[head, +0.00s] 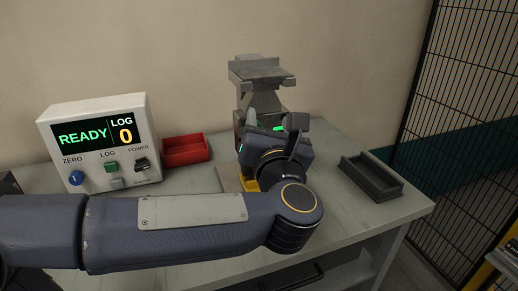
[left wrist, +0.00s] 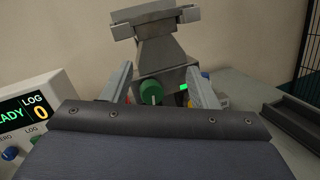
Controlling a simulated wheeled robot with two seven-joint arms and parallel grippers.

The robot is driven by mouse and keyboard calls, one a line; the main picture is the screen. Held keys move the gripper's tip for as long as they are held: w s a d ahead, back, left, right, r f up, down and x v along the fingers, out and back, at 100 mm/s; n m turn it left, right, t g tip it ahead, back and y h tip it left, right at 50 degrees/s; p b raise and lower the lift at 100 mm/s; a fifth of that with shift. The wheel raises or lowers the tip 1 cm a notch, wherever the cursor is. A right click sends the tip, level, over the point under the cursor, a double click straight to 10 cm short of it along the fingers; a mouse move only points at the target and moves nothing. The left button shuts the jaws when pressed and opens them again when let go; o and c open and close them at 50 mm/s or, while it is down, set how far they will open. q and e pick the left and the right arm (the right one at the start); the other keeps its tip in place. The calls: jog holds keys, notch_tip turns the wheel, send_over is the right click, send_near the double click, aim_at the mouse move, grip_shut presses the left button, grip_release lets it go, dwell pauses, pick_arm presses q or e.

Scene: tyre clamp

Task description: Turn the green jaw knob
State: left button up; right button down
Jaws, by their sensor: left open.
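The green jaw knob (left wrist: 151,92) is round with a pale mark on its face, and sits on the front of the grey tyre clamp (left wrist: 158,48). The clamp stands at the back of the table in the head view (head: 258,72). My left gripper (left wrist: 160,88) is open, with one finger to each side of the knob in the left wrist view. I cannot tell whether the fingers touch it. In the head view my left gripper (head: 270,138) and wrist cover the knob. My right gripper is not in view.
A white display box (head: 100,112) reading READY and LOG 0 stands at the left, with buttons and a blue knob. A red bin (head: 186,158) is beside it. A dark tray (head: 372,184) lies at the right. A wire-mesh fence (head: 455,130) rises beyond the table.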

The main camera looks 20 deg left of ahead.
pick_arm(q)
notch_tip(320, 180, down, 5)
jog(key=s+n+g+y+b, duration=0.1)
jog(key=s+n+g+y, duration=0.15)
jog(key=n, duration=0.35)
jog(key=w+a+y, duration=0.1)
jog(key=w+a, duration=0.2)
jog(key=w, duration=0.4)
jog(key=shift+a+g+p, duration=0.4)
jog(key=shift+g, duration=0.05)
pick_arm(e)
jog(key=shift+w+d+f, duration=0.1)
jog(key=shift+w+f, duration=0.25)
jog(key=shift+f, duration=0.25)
pick_arm(q)
jog(key=shift+r, duration=0.1)
jog(key=c, duration=1)
